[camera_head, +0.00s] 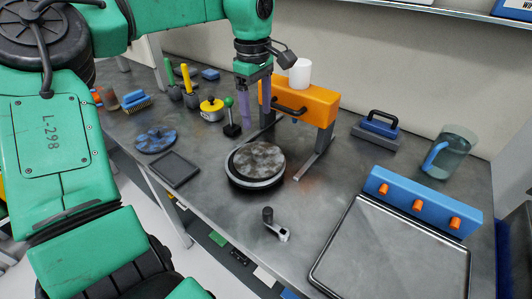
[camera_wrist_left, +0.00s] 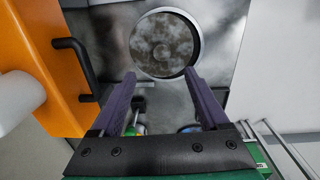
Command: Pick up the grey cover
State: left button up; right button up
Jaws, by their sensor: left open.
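The grey cover (camera_head: 257,160) is a mottled grey disc lying flat on a dark round base (camera_head: 236,184) in the middle of the bench. In the left wrist view the grey cover (camera_wrist_left: 163,44) shows at the top, ahead of the fingertips. My left gripper (camera_head: 256,116) points down, above and behind the disc in the head view. Its two purple fingers are apart with nothing between them, and they also show in the left wrist view (camera_wrist_left: 160,76). They do not appear to touch the cover. My right gripper is not in view.
An orange block with a black handle (camera_head: 317,102) stands on legs close beside the left gripper. A green-knobbed lever (camera_head: 231,118) stands to its left. A blue mottled disc (camera_head: 155,140), a dark square tray (camera_head: 174,168) and a small crank (camera_head: 275,226) lie around the base.

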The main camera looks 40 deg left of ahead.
pick_arm(q)
send_over(258, 150)
jog(key=s, duration=0.1)
notch_tip(258, 150, down, 4)
jog(key=shift+s+d+f, duration=0.1)
jog(key=f, duration=0.2)
jog(key=f+p, duration=0.1)
jog(key=f, duration=0.1)
jog(key=w+f, duration=0.1)
jog(key=f, duration=0.1)
jog(key=shift+f+p, duration=0.35)
jog(key=shift+f, duration=0.2)
grip_shut()
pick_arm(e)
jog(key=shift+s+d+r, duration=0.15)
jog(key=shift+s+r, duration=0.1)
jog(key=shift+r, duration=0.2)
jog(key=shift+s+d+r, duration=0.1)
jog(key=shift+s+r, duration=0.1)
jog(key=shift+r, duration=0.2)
